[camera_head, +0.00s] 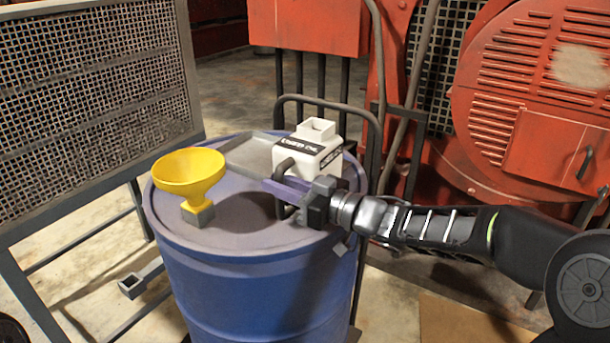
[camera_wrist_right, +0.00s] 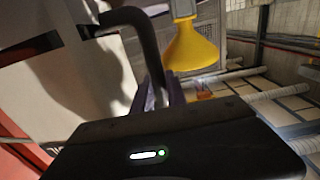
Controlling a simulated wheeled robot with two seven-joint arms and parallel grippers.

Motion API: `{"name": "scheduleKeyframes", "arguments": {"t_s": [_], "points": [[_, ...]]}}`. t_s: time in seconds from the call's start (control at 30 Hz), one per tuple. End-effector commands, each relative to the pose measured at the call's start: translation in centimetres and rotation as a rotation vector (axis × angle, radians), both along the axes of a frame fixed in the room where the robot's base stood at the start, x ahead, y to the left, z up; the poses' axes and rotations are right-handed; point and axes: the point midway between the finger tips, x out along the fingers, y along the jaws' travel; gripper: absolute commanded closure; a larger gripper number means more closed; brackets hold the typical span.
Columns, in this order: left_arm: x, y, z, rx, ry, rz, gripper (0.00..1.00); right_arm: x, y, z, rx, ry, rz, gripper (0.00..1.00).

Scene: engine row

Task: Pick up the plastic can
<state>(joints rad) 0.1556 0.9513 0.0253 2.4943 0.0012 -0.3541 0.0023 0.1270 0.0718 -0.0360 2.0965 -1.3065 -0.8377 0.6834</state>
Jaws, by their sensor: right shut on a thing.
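The white plastic can (camera_head: 308,155) with dark lettering stands on the right part of the blue drum's lid (camera_head: 240,231), close to a grey tray. Its dark handle (camera_head: 283,180) faces my right gripper (camera_head: 277,187). The right gripper reaches in from the right and is shut on this handle. In the right wrist view the dark handle (camera_wrist_right: 148,45) runs down between the fingers, with the pale can body (camera_wrist_right: 75,80) at the left. The can looks upright; I cannot tell whether it is lifted off the lid. My left gripper is not in view.
A yellow funnel (camera_head: 189,175) on a grey base stands left on the lid; it also shows in the right wrist view (camera_wrist_right: 191,48). A shallow grey tray (camera_head: 240,155) lies behind. A mesh panel (camera_head: 95,90) stands left, red machinery (camera_head: 540,90) right.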

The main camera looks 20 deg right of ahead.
Motion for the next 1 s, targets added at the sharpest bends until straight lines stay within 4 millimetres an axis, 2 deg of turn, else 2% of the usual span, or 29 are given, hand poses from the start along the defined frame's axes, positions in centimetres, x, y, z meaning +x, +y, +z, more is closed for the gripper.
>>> {"name": "scheduleKeyframes", "arguments": {"t_s": [0.47, 0.77, 1.0], "points": [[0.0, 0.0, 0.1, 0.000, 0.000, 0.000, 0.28, 0.0, 0.1, 0.9, -0.001, -0.006, 0.002, 1.00], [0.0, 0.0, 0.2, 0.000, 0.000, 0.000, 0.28, 0.0, 0.1, 2.9, -0.001, -0.007, 0.001, 1.00], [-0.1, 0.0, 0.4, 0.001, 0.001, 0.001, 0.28, 0.0, 0.0, 5.3, -0.001, -0.008, 0.001, 1.00]]}}
